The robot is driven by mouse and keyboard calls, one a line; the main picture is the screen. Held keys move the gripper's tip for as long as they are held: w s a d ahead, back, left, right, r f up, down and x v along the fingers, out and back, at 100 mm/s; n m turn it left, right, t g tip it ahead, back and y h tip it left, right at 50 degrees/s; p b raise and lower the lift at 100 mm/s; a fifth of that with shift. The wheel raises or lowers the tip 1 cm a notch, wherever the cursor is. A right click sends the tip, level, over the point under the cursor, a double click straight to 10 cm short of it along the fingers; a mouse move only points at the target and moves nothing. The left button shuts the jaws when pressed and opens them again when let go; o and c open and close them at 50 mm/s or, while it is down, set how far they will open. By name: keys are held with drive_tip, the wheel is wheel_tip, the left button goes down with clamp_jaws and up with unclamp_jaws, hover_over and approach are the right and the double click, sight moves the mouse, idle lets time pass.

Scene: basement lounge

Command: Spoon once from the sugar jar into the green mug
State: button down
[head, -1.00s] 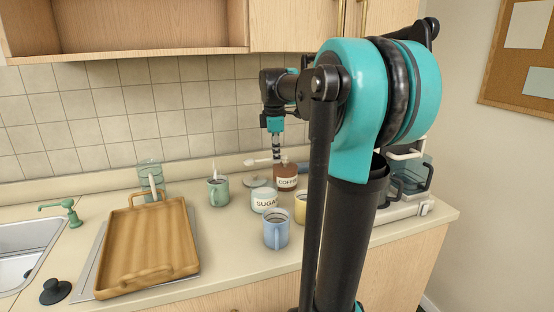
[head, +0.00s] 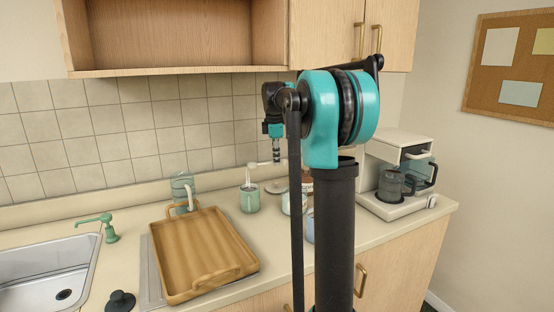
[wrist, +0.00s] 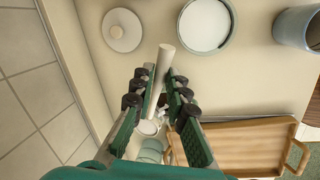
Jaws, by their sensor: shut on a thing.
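My gripper (wrist: 160,82) is shut on the white handle of a spoon (wrist: 167,60). In the head view the spoon (head: 259,164) is held roughly level above the counter, with its bowl end to the left, over or close to over the green mug (head: 249,201). The mug stands upright; a thin pale streak rises from it, unclear whether steam. The sugar jar (head: 286,207) is partly hidden behind my arm. In the wrist view the open sugar jar (wrist: 205,25) shows white contents. Whether the spoon bowl holds sugar is too small to tell.
A jar lid (wrist: 122,30) lies near the sugar jar. A blue mug (wrist: 297,28) and the coffee jar (head: 308,183) stand close by. A wooden tray (head: 203,254) lies left of the green mug, a glass container (head: 181,186) behind it. A coffee machine (head: 397,175) stands right.

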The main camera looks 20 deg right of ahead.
idle(0.3)
drive_tip(key=s+a+r+n+t+h, duration=0.1)
drive_tip(key=s+a+n+t+h, duration=0.1)
drive_tip(key=a+n+t, duration=0.5)
drive_tip(key=n+t+h, duration=0.1)
drive_tip(key=n+t, duration=0.5)
drive_tip(key=t, duration=0.1)
drive_tip(key=shift+r+t+h, duration=0.3)
drive_tip(key=shift+t, duration=0.1)
drive_tip(key=shift+a, duration=0.1)
drive_tip(key=shift+s, duration=0.1)
idle(0.4)
drive_tip(key=d+m+g+y, duration=0.1)
drive_tip(key=d+m+g, duration=0.1)
drive_tip(key=m+g, duration=0.2)
drive_tip(key=w+d+f+m+g+y, duration=0.1)
drive_tip(key=d+m+g, duration=0.1)
drive_tip(key=m+g, duration=0.2)
drive_tip(key=w+d+m+g+y, duration=0.1)
drive_tip(key=d+m+g, duration=0.2)
drive_tip(key=m+g, duration=0.2)
drive_tip(key=shift+w+d+f+g+y, duration=0.1)
drive_tip(key=shift+f+g+y, duration=0.2)
drive_tip(key=shift+g, duration=0.6)
